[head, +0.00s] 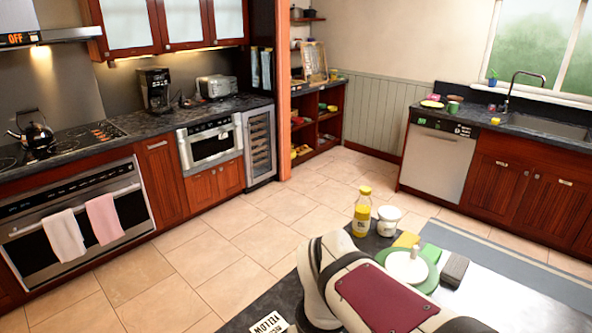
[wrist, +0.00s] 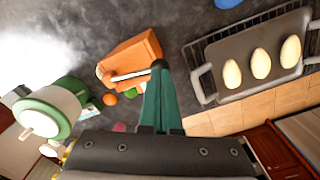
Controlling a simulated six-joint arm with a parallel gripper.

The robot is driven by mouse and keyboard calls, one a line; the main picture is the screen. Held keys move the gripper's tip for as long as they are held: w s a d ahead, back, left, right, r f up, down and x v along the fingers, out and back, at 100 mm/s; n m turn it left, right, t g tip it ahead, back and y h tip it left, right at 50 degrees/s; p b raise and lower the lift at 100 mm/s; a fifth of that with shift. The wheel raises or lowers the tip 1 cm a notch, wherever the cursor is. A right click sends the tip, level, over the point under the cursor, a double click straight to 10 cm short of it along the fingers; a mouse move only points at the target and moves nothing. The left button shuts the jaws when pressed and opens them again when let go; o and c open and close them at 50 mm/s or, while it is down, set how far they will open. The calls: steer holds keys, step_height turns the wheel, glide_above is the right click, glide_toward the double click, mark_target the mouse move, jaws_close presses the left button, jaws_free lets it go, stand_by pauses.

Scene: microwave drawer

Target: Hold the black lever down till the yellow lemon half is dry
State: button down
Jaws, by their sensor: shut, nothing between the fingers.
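In the wrist view, my gripper (wrist: 160,72) has its two green fingers closed together, with nothing between them. Their tips overlap a small dark knob (wrist: 158,63) in the picture. This knob is at the end of a pale rod that crosses an orange block-like body (wrist: 132,57). I cannot tell whether the tips touch the knob, or whether it is the black lever. I cannot make out a yellow lemon half in either view. In the head view my arm hides the gripper.
The wrist view shows a grey tray (wrist: 222,42) holding three pale oval pieces on a dark rack, and a green-and-white round vessel (wrist: 52,108). In the head view, a yellow bottle (head: 362,213), a white jar (head: 388,220) and a dark grey block (head: 455,270) stand beyond my arm.

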steer(key=shift+r, duration=3.3)
steer(key=s+d+f+m+y, duration=0.1)
steer(key=s+d+f+m, duration=0.1)
steer(key=s+f+m, duration=0.6)
steer(key=s, duration=0.4)
steer(key=shift+f+m+y, duration=0.25)
steer(key=shift+m+y, duration=0.05)
steer(key=shift+y, duration=0.1)
steer(key=shift+w, duration=0.1)
